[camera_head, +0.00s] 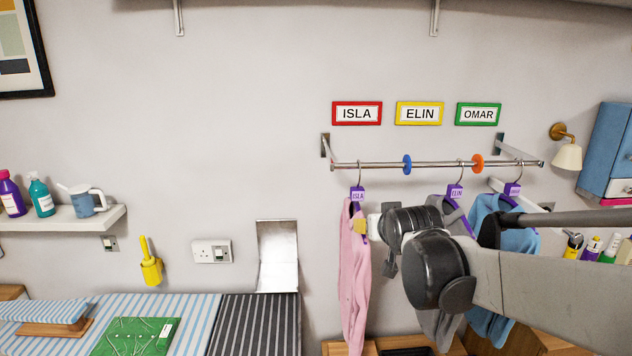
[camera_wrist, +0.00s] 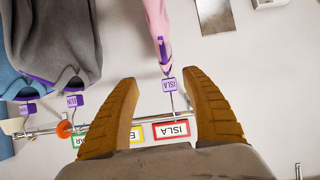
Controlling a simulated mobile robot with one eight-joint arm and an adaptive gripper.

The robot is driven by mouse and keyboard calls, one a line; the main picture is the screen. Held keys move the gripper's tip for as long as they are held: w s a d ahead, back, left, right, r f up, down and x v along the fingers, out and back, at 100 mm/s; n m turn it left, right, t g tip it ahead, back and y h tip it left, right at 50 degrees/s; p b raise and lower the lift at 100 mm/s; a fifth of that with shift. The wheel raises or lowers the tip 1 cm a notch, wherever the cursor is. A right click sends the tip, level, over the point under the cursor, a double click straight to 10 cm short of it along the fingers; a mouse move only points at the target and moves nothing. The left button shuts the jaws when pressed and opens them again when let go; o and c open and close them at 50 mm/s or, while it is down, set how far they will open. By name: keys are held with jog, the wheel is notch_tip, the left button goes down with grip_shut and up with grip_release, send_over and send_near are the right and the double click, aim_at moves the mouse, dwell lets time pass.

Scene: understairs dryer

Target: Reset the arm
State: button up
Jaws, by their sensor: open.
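My arm reaches in from the right in the head view, in front of the hanging clothes. My gripper (camera_wrist: 160,78) is open in the wrist view, with two brown ridged fingers spread wide and nothing held between them. In the head view its fingers are mostly hidden behind my wrist. A pink garment (camera_head: 353,280) on a purple hanger tagged ISLA hangs from the rail (camera_head: 430,165); in the wrist view it (camera_wrist: 155,20) shows beyond the gap between the fingertips. A grey garment (camera_wrist: 55,45) tagged ELIN and a blue garment (camera_head: 520,245) tagged OMAR hang to its right, partly covered by my arm.
Blue (camera_head: 407,164) and orange (camera_head: 478,163) discs divide the rail. Name plates for ISLA (camera_head: 357,113), ELIN (camera_head: 419,113) and OMAR (camera_head: 478,114) are above. A wall lamp (camera_head: 566,150) is right. A shelf (camera_head: 70,218) holds bottles at left.

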jog(key=s+d+f+g+b, duration=0.1)
jog(key=s+f+g+b, duration=0.4)
jog(key=s+f+b, duration=1)
jog(key=s+f, duration=1.2)
jog(key=s, duration=0.4)
jog(key=shift+s, duration=0.3)
